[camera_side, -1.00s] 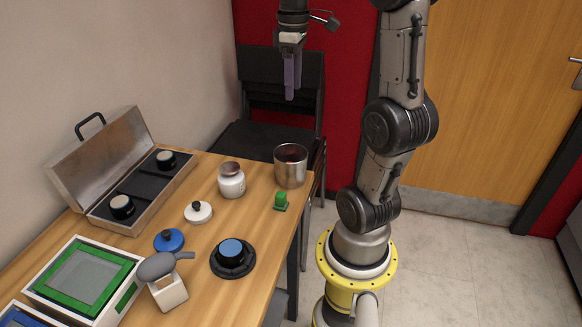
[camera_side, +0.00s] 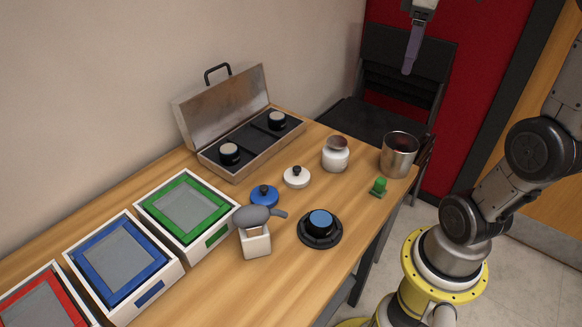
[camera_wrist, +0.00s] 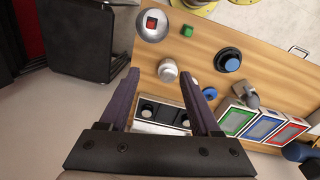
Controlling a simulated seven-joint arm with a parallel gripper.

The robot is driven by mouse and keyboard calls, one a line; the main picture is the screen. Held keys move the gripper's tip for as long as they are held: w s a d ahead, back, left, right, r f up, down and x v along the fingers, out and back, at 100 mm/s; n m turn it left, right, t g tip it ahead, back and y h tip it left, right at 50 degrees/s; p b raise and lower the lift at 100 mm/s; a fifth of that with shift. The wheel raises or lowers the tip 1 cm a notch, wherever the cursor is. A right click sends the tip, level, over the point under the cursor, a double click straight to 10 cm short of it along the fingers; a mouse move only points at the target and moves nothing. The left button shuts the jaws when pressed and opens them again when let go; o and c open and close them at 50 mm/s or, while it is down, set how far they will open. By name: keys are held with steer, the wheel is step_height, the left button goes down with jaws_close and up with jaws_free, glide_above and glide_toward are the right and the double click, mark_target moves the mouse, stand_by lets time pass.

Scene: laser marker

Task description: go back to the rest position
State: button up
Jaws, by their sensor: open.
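My gripper (camera_wrist: 160,95) is open in the wrist view, with two purple fingers apart and nothing between them that it holds. It also shows at the top of the side view (camera_side: 412,50), high above the far end of the table near the chair. The wooden table (camera_side: 340,265) lies below it, well apart from the fingers. In the wrist view the white jar (camera_wrist: 168,70) and the open metal case (camera_wrist: 160,128) appear beneath and between the fingers, far below.
On the table are a steel pot (camera_side: 398,155), a green block (camera_side: 378,187), a black round base with a blue top (camera_side: 320,228), lids, a grey tool on a white stand (camera_side: 255,242), and red, blue and green framed trays (camera_side: 187,215). A black chair (camera_side: 400,85) stands behind.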

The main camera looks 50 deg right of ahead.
steer(key=s+a+f+n+t, duration=0.2)
steer(key=s+a, duration=0.1)
steer(key=a, duration=0.9)
steer(key=s+a+f+m+t, duration=0.2)
steer(key=a+f+m+t, duration=0.1)
steer(key=f, duration=0.4)
steer(key=shift+s+a+f+m, duration=0.25)
steer(key=shift+s+a+m, duration=0.1)
steer(key=shift+a+m, duration=0.35)
